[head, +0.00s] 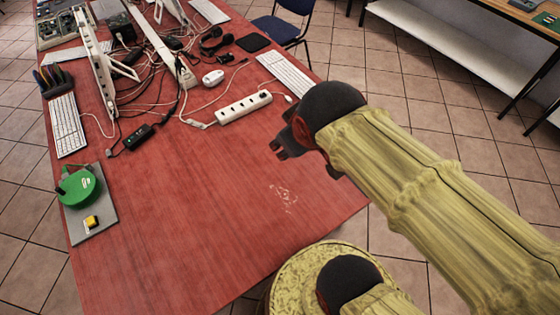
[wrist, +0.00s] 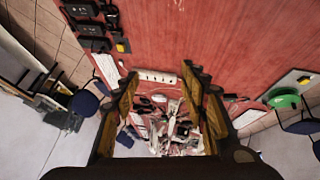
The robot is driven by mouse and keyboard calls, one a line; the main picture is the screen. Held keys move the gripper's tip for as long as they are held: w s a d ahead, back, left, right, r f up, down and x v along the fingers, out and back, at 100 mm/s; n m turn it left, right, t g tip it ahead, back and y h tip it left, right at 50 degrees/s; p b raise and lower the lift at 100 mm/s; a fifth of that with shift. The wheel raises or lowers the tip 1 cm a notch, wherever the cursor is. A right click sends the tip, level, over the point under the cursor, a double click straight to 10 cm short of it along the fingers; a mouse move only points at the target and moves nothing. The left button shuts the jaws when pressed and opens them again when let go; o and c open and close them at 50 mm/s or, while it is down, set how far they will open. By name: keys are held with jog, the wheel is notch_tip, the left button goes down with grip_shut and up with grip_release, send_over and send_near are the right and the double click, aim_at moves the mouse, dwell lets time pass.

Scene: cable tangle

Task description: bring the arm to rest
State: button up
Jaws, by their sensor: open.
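My gripper (head: 282,148) is above the right part of the red table (head: 190,235) in the head view, at the end of my yellow-sleeved arm. In the wrist view my gripper (wrist: 160,75) has its two fingers spread apart, with nothing held between them. A white power strip (head: 243,107) lies on the table beyond my gripper; it also shows between the fingers in the wrist view (wrist: 158,77). My gripper appears clear of the strip and the cables.
Tangled cables, a white mouse (head: 213,77) and keyboards crowd the table's far half. A green round device (head: 80,187) sits on a grey plate at the left. The near middle of the table is clear. A blue chair (head: 284,27) stands behind the table.

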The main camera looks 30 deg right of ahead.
jog(key=s+a+m+y, duration=0.1)
jog(key=s+a, duration=0.2)
jog(key=a, duration=0.2)
jog(key=shift+s+a+f+m+g+y, duration=0.15)
jog(key=shift+s+f+m+g+y, duration=0.2)
jog(key=shift+s+m+g+y, duration=0.05)
jog(key=shift+o, duration=0.5)
jog(key=shift+c, duration=0.7)
